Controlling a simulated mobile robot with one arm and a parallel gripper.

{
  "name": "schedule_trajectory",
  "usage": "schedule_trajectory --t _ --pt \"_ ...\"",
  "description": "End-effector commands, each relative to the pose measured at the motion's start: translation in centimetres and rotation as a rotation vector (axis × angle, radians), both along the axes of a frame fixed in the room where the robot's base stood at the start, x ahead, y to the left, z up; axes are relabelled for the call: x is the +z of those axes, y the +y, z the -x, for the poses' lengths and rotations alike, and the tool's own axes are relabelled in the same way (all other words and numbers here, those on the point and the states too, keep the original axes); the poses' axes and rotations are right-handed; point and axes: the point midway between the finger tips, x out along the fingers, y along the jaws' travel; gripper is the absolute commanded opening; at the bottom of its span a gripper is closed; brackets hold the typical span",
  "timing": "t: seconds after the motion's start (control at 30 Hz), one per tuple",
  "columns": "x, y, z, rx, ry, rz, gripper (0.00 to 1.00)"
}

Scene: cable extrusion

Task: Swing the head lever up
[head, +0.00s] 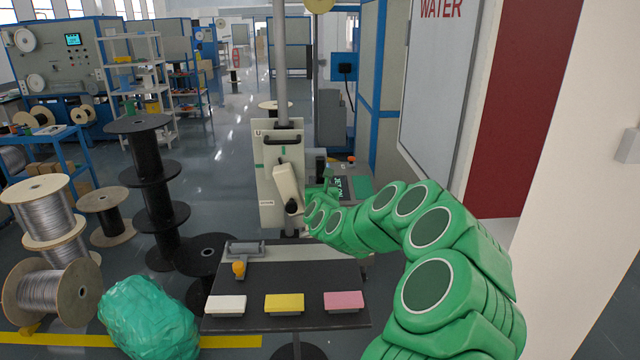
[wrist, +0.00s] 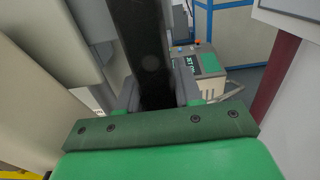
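A pale upright panel (head: 267,190) on a grey post carries a beige lever arm (head: 285,182) that slants down to a dark knob (head: 292,207); I take this to be the head lever. My gripper is at the right of the knob in the head view, its fingertips hidden there. In the wrist view my gripper (wrist: 160,92) has a finger on each side of a dark bar (wrist: 142,45), probably the lever's handle. No clear gap shows between fingers and bar, but I cannot tell whether they grip it.
A small printer-like unit (head: 352,186) with a green panel stands just behind my gripper. A dark table (head: 290,285) with white, yellow and pink blocks is below.

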Motion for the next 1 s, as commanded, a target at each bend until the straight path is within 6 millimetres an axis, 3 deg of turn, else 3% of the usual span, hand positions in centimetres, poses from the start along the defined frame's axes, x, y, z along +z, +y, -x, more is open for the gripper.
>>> schedule_trajectory --t 0.03,0.17,0.67,1.0 --pt "0.0 0.0 0.0 0.0 0.0 0.0 0.17" --pt "0.0 0.0 0.0 0.0 0.0 0.0 0.0" --pt "0.0 -0.6 0.0 -0.001 0.001 0.071 0.0" --pt "0.4 -2.6 0.0 -0.001 0.001 0.334 0.0"
